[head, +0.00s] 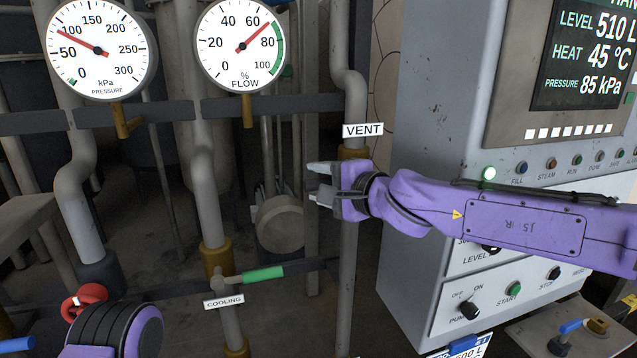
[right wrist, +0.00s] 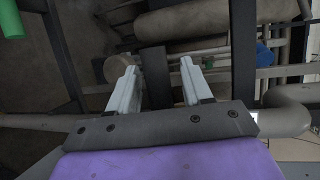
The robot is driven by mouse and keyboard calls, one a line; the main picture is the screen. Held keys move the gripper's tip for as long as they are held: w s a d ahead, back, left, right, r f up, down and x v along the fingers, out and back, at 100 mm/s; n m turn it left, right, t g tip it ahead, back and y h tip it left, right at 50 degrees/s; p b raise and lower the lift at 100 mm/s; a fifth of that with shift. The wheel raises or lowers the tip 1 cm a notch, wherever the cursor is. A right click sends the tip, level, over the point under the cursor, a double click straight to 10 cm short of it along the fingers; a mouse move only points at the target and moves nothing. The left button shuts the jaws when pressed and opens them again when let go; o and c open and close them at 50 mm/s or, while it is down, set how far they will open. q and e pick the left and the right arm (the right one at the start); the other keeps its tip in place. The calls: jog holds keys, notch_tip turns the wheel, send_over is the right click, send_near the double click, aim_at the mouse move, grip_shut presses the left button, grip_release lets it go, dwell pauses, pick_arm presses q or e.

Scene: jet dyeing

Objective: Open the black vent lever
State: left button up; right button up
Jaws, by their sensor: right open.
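The white VENT label (head: 362,130) is on a grey vertical pipe, just above a brass fitting (head: 352,153). My right gripper (head: 318,183) is open, in front of that pipe and just below the label. In the right wrist view the two fingers (right wrist: 158,75) are spread apart.
The COOLING valve's green handle (head: 262,275) sticks out left of and below my right gripper. A red ring handle (head: 84,302) is at the lower left. The grey control cabinet (head: 425,110) stands close on the right, behind my right arm. Two gauges hang above.

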jog(key=shift+w+a+f, duration=0.1)
jog(key=shift+w+a, duration=0.15)
jog(key=shift+w, duration=0.1)
grip_shut()
